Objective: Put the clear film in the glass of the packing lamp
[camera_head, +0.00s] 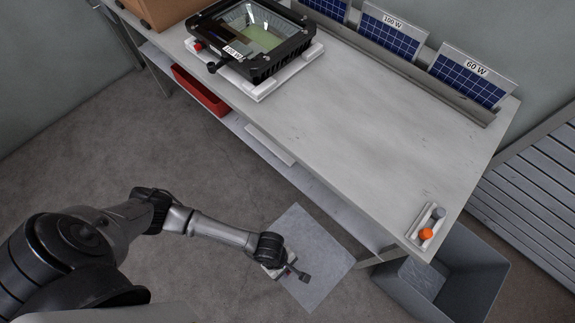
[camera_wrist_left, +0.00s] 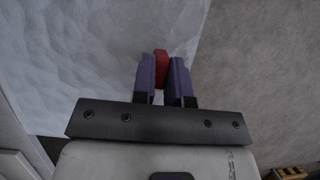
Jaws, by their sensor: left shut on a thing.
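My left gripper (camera_head: 304,276) is low in front of the bench. In the left wrist view its purple fingers (camera_wrist_left: 163,78) are shut on a small red piece (camera_wrist_left: 161,68). A pale, slightly wrinkled sheet (camera_head: 318,238) shows around the fingertips, also in the wrist view (camera_wrist_left: 95,45). It may be the clear film; I cannot tell whether it hangs from the red piece or lies behind it. The black lamp housing (camera_head: 288,69) sits on a white base at the back left of the bench, with its glass (camera_head: 262,38) facing up. My right gripper is not in view.
The bench (camera_head: 350,125) is mostly clear. Solar panels, one marked 60 W (camera_head: 467,78), stand along its back. A small holder with orange and grey knobs (camera_head: 426,234) is at the right end. A grey bin (camera_head: 463,290) stands on the floor. A red tray (camera_head: 200,90) is below the bench top.

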